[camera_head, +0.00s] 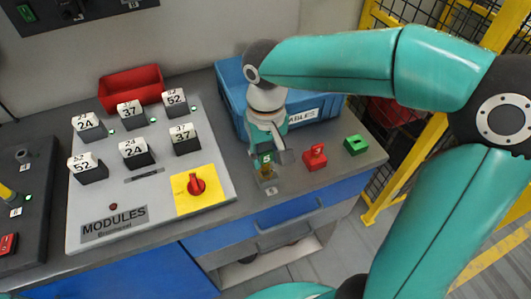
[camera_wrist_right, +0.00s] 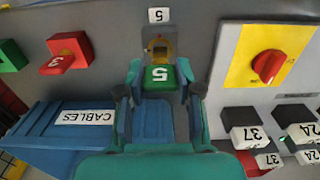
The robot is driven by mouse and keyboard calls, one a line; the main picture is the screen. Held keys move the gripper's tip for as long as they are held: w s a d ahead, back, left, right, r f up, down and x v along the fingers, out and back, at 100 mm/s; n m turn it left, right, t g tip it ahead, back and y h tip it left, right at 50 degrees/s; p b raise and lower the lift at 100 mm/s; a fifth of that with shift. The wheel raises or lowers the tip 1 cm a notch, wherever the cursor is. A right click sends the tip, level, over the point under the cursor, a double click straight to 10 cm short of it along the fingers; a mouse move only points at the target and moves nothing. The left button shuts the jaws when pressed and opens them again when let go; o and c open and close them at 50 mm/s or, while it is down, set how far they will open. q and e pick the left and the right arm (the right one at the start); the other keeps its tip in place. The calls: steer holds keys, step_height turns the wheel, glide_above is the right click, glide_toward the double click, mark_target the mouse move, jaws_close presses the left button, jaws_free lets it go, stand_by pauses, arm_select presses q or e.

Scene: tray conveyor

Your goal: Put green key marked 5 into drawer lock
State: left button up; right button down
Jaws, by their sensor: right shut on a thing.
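The green key marked 5 (camera_head: 265,158) is between the fingers of my right gripper (camera_head: 272,148), above the counter near its front edge. In the wrist view the key (camera_wrist_right: 160,76) lies between the two fingertips (camera_wrist_right: 160,88), its 5 facing the camera. A brass-coloured lock (camera_wrist_right: 160,47) is straight ahead of the key, with a white label 5 (camera_wrist_right: 158,15) beyond it. In the head view the lock (camera_head: 268,173) is just below the key. I cannot tell whether the key's tip is inside it. My left gripper is out of view.
A blue CABLES bin (camera_head: 232,98) is behind. A module panel (camera_head: 135,205) with a red knob (camera_head: 196,184) is left. Drawers (camera_head: 285,222) are below the counter.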

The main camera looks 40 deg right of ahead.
mark_target(266, 163)
steer(key=shift+f+b, duration=1.4)
steer(key=shift+f, duration=0.35)
steer(key=c, duration=0.7)
jaws_free()
steer(key=shift+r, duration=0.1)
step_height(266, 163, up, 12)
steer(key=shift+f, duration=0.1)
